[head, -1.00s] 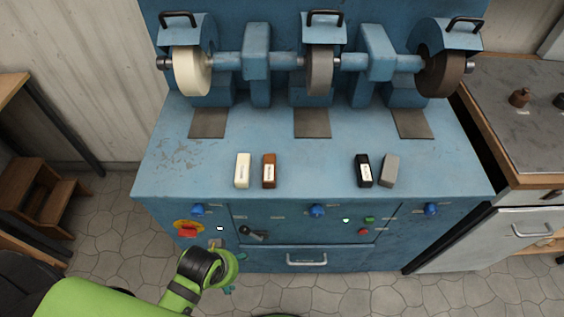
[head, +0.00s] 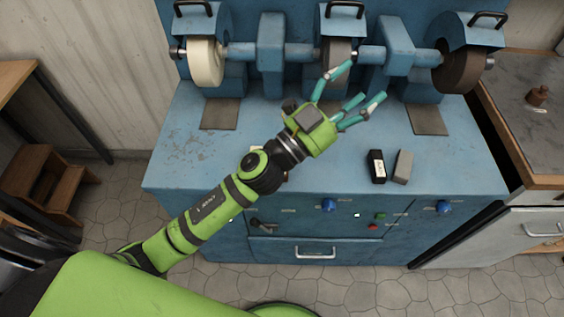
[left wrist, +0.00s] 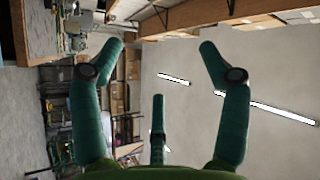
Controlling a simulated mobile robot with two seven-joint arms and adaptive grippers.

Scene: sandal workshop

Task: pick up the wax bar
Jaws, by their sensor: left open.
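Bars lie on the blue bench top; I cannot tell for sure which is the wax bar. A black bar with a pale label (head: 376,166) and a grey bar (head: 403,167) lie side by side at the right. A white bar (head: 256,149) and a brown bar are almost wholly hidden behind my left arm. My left gripper (head: 358,86) is open and empty, up and left of the black bar, its fingers pointing up-right. In the left wrist view its spread fingers (left wrist: 161,48) show with nothing between them. My right gripper is not in view.
The blue grinding machine (head: 170,165) carries a cream wheel (head: 205,63), a grey wheel and a brown wheel (head: 455,72) along the back. My left fingers overlap the grey wheel's lower part in the picture. A grey-topped cabinet (head: 510,110) stands at the right. The bench's left part is bare.

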